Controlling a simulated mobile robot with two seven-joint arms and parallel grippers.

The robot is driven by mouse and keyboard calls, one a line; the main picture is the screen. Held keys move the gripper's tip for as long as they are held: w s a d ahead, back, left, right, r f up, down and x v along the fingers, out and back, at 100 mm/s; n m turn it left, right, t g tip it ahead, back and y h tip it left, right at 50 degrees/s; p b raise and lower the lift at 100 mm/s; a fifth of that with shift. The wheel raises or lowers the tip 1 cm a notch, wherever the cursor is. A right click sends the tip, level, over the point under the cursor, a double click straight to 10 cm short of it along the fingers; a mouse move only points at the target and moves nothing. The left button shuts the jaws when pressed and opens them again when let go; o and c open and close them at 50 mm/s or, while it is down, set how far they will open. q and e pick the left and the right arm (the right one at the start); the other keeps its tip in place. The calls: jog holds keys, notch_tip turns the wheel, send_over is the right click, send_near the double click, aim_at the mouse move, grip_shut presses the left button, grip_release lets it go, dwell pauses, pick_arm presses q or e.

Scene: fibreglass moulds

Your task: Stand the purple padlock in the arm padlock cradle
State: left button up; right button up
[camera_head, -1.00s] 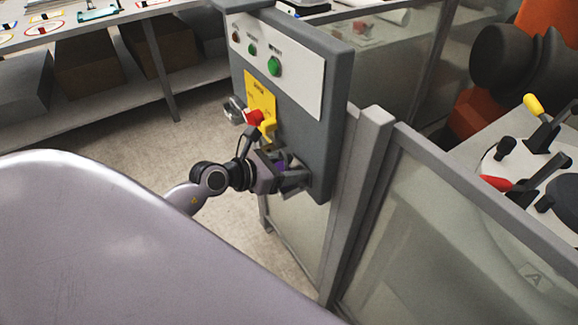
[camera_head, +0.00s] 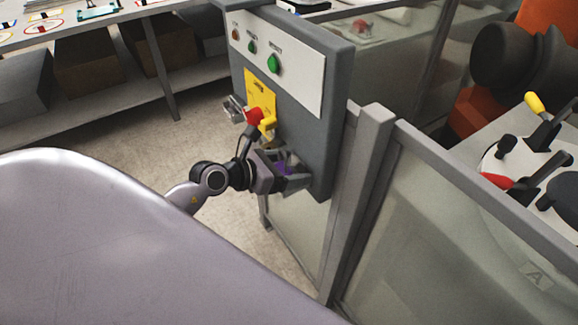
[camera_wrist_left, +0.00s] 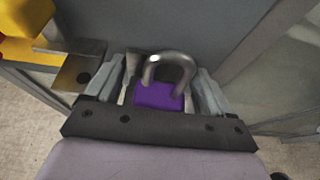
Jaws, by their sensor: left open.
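The purple padlock (camera_head: 283,167) is at the lower front of the grey control panel (camera_head: 335,75). In the left wrist view its purple body (camera_wrist_left: 158,96) has a silver shackle (camera_wrist_left: 168,66) rising above it, toward the panel face. My left gripper (camera_head: 288,174) is open, with one finger on each side of the padlock; the wrist view also shows these spread fingers (camera_wrist_left: 160,84), with gaps beside the body. I cannot make out the arm padlock cradle clearly; the gripper hides the space under the padlock. My right gripper is not in view.
A red and yellow switch (camera_head: 260,118) sticks out just above my gripper, with a metal piece (camera_head: 234,109) to its left. A metal bracket (camera_wrist_left: 78,72) is close to one finger. A framed clear fence (camera_head: 450,210) stands right of the panel.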

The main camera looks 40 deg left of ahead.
pick_arm(q)
jog(key=shift+v, duration=3.55)
